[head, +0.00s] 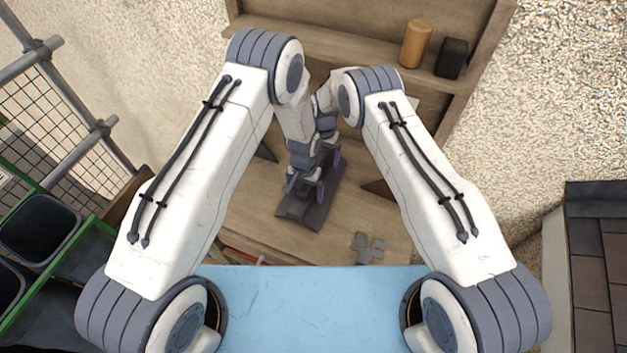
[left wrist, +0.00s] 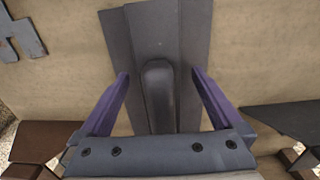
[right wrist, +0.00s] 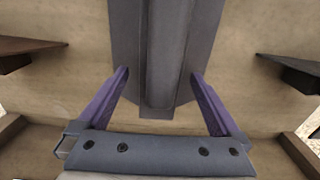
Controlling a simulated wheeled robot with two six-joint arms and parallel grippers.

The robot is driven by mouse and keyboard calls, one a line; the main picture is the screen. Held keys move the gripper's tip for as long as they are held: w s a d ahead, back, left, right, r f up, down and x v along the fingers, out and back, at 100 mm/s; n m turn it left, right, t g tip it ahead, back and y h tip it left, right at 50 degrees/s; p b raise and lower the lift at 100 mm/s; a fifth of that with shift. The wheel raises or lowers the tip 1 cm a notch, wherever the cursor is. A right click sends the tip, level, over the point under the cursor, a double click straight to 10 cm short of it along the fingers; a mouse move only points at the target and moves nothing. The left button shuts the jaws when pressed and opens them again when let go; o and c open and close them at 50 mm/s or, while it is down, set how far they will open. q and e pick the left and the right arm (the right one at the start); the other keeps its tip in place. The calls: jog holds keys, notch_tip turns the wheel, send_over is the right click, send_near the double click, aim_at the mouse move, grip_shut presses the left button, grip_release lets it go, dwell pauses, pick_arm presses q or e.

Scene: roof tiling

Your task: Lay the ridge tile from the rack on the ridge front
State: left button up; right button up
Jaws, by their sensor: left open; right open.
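A long dark grey ridge tile (head: 312,210) with a raised middle lies on a wooden bench top (head: 255,220). My left gripper (head: 304,188) is open above its near part. In the left wrist view the open fingers stand to either side of the tile's rounded middle rib (left wrist: 158,95). My right gripper (head: 332,152) is open farther back over the same tile, partly hidden by the arms. In the right wrist view its fingers flank the tile's raised middle (right wrist: 165,55). Neither gripper visibly grips the tile.
Dark brown wedge-shaped pieces (head: 378,190) stand on both sides of the tile. A grey flat piece (head: 368,247) lies at the bench front. An orange cylinder (head: 415,44) and a black block (head: 452,58) stand on the shelf. A tiled roof (head: 597,270) is at right, dark bins (head: 40,228) at left.

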aim_at(305, 186)
pick_arm(q)
grip_shut()
pick_arm(e)
grip_shut()
pick_arm(q)
jog(key=shift+r, duration=0.15)
pick_arm(e)
jog(key=shift+r, duration=0.3)
